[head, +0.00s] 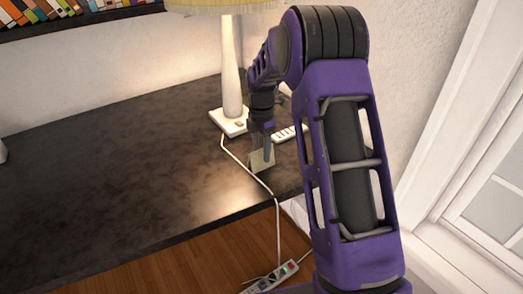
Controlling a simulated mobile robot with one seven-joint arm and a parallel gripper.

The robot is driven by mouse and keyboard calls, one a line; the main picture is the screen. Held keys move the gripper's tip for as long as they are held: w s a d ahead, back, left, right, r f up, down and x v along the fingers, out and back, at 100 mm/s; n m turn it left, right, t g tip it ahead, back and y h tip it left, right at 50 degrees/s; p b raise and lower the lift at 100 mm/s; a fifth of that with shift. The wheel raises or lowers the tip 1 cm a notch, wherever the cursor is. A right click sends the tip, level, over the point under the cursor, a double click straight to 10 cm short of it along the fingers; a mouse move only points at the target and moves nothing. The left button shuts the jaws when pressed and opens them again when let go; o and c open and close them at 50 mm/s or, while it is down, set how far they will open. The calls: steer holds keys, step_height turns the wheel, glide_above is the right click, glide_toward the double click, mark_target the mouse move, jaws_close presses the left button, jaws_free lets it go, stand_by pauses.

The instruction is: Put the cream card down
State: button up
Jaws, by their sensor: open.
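A small cream card (263,162) is at the right part of the dark desk top (120,165), near its front edge. My gripper (261,150) points down at the card, with its fingers at the card's upper part. The fingers are open. The picture is too small to tell whether they touch the card, or whether it lies flat or leans. The fingers hide part of the card.
A lamp (231,75) with a white square base stands just behind my gripper. A white object with buttons (290,133) lies to the right. A white cable (237,160) runs past the card to a power strip (270,278) on the floor.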

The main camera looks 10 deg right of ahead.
mark_target(262, 149)
step_height(262, 149, up, 12)
steer(key=p, duration=0.1)
steer(key=shift+f+p, duration=0.15)
steer(key=shift+p, duration=0.15)
